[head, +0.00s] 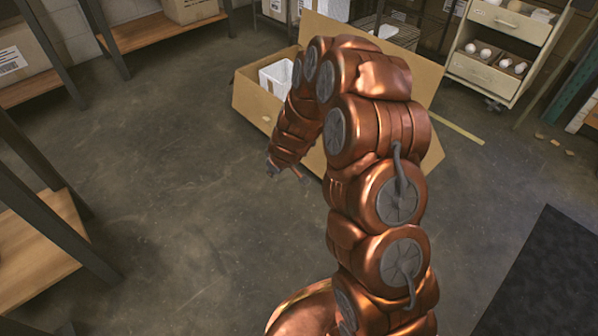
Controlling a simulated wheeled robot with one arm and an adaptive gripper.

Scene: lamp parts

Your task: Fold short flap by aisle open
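An open cardboard box (252,98) stands on the floor at the back, with a white container (278,76) inside at its left. A large cardboard flap (427,82) stands up and leans outward at the box's right. Another cardboard part shows at the lower right (432,158); I cannot tell whether it is a flap or a wall. My copper arm hides much of the box's middle and right. My gripper (287,172) points down in front of the box's near side, with its fingers spread and nothing visible between them. Whether it touches the box is unclear.
A cream drawer cabinet (490,78) with white bulbs stands at the back right. A wooden shelf (45,240) with dark posts is at the left, and more shelving with boxes stands behind. A dark mat (550,275) lies at the right. The floor left of my arm is clear.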

